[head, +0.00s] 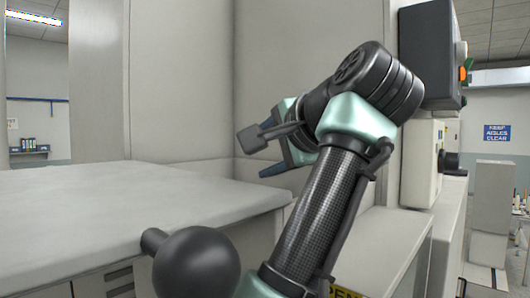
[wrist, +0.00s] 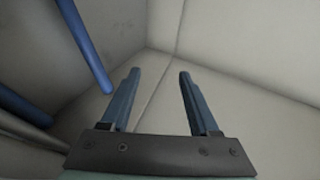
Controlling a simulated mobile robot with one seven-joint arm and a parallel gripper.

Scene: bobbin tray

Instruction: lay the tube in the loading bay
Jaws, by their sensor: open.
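My gripper (head: 266,142) is open in front of pale wall panels in the head view, just past the right end of a light grey worktop. In the wrist view my gripper (wrist: 159,75) has two blue fingers apart, with only bare pale surfaces between and beyond them. A blue rod (wrist: 85,45) slants down from the top left there, apart from the fingers. I cannot tell whether it is the tube. No tube shows in the head view. I cannot make out the loading bay for certain in either view.
The grey worktop (head: 120,210) at the left is bare. A second blue bar (wrist: 20,105) and a grey rod (wrist: 30,132) lie at the wrist view's left edge. A dark control box (head: 428,55) stands at the right. Pale walls close in behind my gripper.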

